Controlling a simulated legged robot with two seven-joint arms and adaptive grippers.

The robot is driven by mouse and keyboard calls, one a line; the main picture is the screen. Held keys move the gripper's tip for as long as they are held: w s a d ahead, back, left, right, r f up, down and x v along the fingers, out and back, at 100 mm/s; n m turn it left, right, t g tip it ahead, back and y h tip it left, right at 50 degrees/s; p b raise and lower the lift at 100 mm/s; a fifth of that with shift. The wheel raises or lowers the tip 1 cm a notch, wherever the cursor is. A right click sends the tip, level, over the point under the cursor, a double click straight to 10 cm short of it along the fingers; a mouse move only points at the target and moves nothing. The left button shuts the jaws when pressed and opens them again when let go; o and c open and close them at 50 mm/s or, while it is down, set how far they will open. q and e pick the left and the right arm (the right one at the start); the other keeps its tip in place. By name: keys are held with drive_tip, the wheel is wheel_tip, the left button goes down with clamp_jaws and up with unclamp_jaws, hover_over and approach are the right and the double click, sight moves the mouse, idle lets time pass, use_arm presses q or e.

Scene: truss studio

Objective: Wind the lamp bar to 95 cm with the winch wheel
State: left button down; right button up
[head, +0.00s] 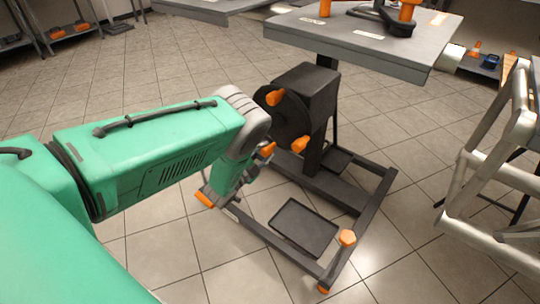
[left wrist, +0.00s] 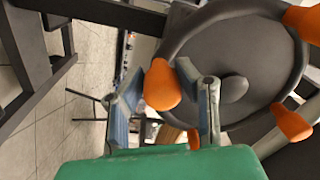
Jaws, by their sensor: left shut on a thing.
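The winch wheel (head: 283,118) is a dark disc with orange knobs, on the side of a black winch housing (head: 308,88). My left gripper (head: 262,158) is at the lower left of the wheel, partly hidden by its own arm. In the left wrist view the wheel (left wrist: 225,65) fills the upper right. There the two fingers of my left gripper (left wrist: 163,90) are on either side of one orange knob (left wrist: 161,84), shut on it. Other knobs at the rim are free. I cannot make out the lamp bar or a height reading. My right gripper is not in view.
The winch stands on a dark floor frame (head: 350,215) with a black tray (head: 303,228). A silver tubular truss (head: 490,150) stands at the right.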

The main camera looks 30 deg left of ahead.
use_arm(q)
drive_tip(key=a+r+m, duration=0.3)
drive_tip(key=a+m, duration=0.3)
drive_tip(key=m, duration=0.1)
drive_tip(key=shift+a, duration=0.15)
drive_tip(key=shift+w+r, duration=0.1)
drive_tip(key=shift+w, duration=0.05)
idle(0.4)
drive_tip(key=c, duration=1.2)
unclamp_jaws()
